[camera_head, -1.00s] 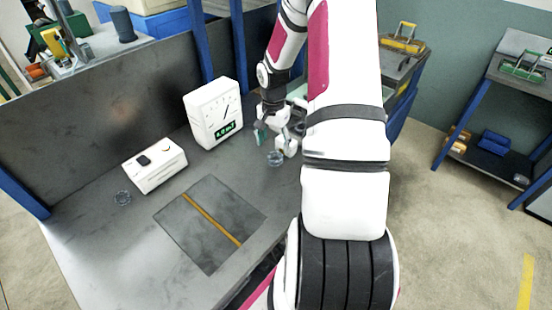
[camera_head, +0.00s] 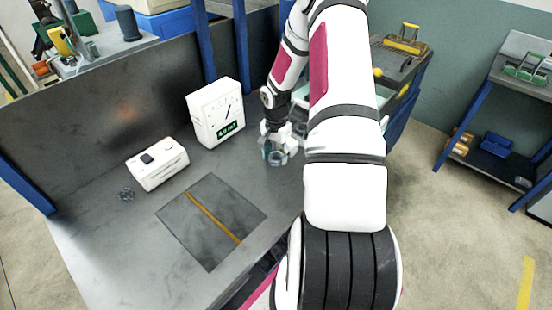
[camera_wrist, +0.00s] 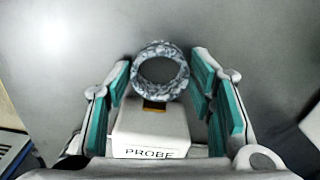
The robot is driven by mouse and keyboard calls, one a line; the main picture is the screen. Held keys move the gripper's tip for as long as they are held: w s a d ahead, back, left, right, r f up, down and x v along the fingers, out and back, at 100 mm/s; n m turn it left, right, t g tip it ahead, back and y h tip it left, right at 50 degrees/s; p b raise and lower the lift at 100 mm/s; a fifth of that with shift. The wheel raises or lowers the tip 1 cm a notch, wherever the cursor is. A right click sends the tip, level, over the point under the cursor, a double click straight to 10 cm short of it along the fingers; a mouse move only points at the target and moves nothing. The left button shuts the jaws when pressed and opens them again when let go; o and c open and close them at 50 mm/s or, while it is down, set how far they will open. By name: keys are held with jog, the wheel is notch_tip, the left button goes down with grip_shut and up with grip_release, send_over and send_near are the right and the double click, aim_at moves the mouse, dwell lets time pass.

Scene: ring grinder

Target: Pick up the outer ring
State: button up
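A mottled grey-blue ring (camera_wrist: 160,71) stands out against the grey surface in the wrist view, between my gripper's fingers. My gripper (camera_wrist: 161,75) is open, with one teal-padded finger on each side of the ring and visible gaps to both. In the head view the ring (camera_head: 277,158) is on the bench by my gripper (camera_head: 274,150), partly covered by the fingers.
A white block marked PROBE (camera_wrist: 150,130) shows between the fingers, below the ring. A white box (camera_head: 158,165) and a white gauge with a green display (camera_head: 215,112) stand on the bench (camera_head: 100,245). A dark plate with a yellow stripe (camera_head: 210,220) lies in front.

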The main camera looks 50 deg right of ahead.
jog(key=c, duration=0.7)
jog(key=shift+c, duration=0.2)
jog(key=shift+r, duration=0.15)
